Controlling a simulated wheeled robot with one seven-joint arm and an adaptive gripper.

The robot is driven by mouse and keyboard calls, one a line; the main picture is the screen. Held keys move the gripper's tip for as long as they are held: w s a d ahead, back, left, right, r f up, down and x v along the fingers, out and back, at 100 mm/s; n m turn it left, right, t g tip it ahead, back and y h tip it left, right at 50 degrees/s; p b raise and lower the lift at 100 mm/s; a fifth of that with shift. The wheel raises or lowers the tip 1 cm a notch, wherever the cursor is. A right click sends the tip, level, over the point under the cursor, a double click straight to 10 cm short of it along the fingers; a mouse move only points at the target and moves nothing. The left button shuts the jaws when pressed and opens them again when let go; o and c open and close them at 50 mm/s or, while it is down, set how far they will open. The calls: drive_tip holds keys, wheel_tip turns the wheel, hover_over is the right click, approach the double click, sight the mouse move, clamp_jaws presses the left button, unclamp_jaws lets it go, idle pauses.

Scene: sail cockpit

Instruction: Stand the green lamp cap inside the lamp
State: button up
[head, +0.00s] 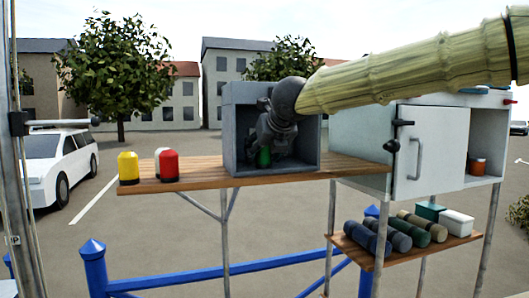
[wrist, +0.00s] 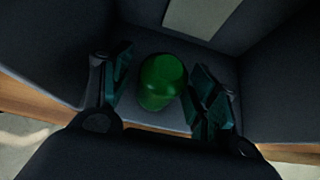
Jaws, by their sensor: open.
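The green lamp cap (head: 264,157) stands inside the grey open-fronted lamp box (head: 229,130), on its floor. In the head view the cap is mostly hidden behind my gripper (head: 268,150), which reaches into the box. In the wrist view the green cap (wrist: 162,80) sits between the two fingers of my gripper (wrist: 163,90). The fingers are apart, with a gap visible on the left side of the cap; on the right the finger is close to it, and I cannot tell whether it touches.
A yellow cap (head: 128,168), a red cap (head: 169,166) and a partly hidden white cap (head: 157,152) stand on the wooden shelf (head: 200,172) left of the box. A white cabinet (head: 420,150) stands right. Several rolls (head: 390,234) lie on a lower shelf.

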drive_tip(key=b+v, duration=0.4)
drive_tip(key=v, duration=0.8)
